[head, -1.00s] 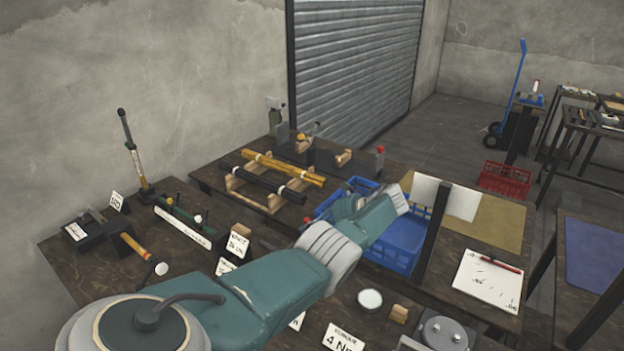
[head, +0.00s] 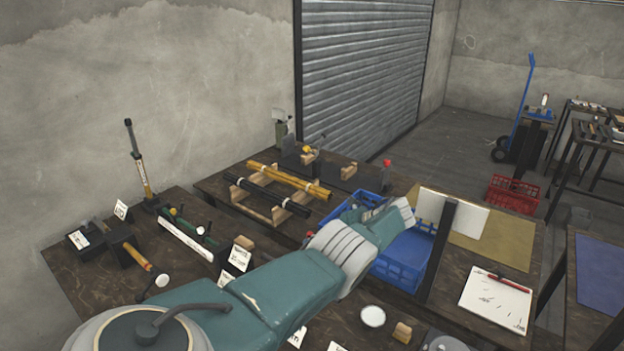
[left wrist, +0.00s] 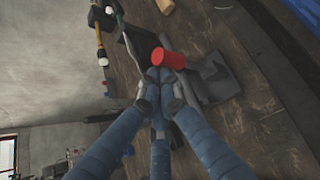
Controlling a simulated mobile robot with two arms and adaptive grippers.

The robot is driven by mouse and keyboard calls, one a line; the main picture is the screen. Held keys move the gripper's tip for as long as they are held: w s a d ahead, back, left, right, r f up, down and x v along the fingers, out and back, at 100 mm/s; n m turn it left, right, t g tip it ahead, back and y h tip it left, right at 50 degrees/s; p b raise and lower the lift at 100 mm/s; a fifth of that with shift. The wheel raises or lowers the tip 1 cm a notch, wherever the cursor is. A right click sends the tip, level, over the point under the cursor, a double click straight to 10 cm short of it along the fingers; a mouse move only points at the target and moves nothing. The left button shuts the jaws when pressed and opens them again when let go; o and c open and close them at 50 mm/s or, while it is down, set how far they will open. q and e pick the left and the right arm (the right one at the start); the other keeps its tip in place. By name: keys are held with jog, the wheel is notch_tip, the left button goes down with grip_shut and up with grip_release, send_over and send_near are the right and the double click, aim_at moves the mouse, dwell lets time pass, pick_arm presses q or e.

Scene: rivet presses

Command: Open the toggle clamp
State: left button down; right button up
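In the head view my arm hides this gripper. My right gripper is not in view.
A blue crate (head: 404,262) sits right of my left forearm. Yellow and black rods (head: 290,180) lie on wooden cradles to its left. Tools and labels crowd the front left table (head: 92,277).

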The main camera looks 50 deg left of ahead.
pick_arm(q)
notch_tip(320, 180, up, 10)
dwell(0.7)
